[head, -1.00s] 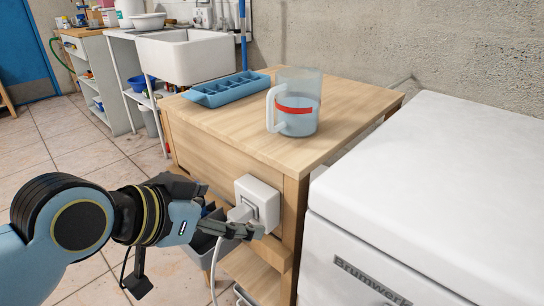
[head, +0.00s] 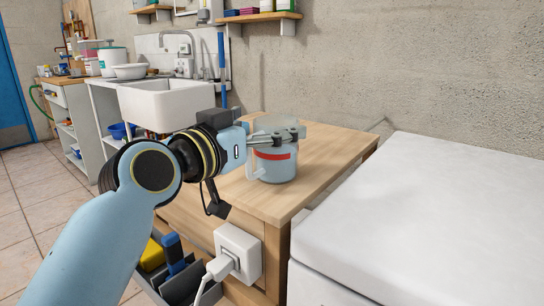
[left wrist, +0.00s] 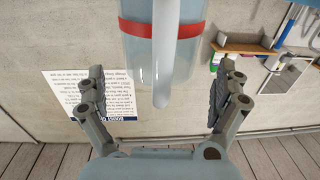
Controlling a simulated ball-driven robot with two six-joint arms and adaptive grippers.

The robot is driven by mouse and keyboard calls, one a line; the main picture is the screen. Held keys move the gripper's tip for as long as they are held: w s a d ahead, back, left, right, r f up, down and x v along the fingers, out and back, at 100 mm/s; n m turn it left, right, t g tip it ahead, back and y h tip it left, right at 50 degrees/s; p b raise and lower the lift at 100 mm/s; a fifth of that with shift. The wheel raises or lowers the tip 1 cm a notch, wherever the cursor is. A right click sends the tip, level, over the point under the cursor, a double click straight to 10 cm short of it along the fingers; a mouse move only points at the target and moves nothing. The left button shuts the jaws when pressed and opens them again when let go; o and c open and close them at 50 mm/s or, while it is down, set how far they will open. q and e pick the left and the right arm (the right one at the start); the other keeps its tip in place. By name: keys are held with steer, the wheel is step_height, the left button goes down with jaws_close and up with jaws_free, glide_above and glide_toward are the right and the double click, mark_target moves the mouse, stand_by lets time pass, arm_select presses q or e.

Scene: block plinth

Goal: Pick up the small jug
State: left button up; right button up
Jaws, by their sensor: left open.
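The small jug (head: 276,171) is clear, with a red band, and stands upright on the wooden cabinet (head: 325,150). Its handle (head: 252,165) points left. My left gripper (head: 288,132) is at the height of the jug's upper part and covers its rim in the head view. In the left wrist view the fingers of the left gripper (left wrist: 163,72) are spread wide and empty. The jug (left wrist: 140,62) shows between them, its handle towards the palm. Whether the fingers touch it I cannot tell. My right gripper is not in view.
A white chest (head: 390,225) stands right of the cabinet. A white socket with a plug (head: 238,252) is on the cabinet's side. A grey bin (head: 180,285) with blue and yellow things is below. A white sink (head: 165,103) is behind. The cabinet top right of the jug is clear.

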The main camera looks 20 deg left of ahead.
arm_select(q)
steer(key=shift+x, duration=0.85)
steer(key=shift+w+d+f, duration=0.1)
steer(key=shift+w, duration=0.25)
steer(key=c, duration=1.6)
steer(key=shift+c, duration=0.9)
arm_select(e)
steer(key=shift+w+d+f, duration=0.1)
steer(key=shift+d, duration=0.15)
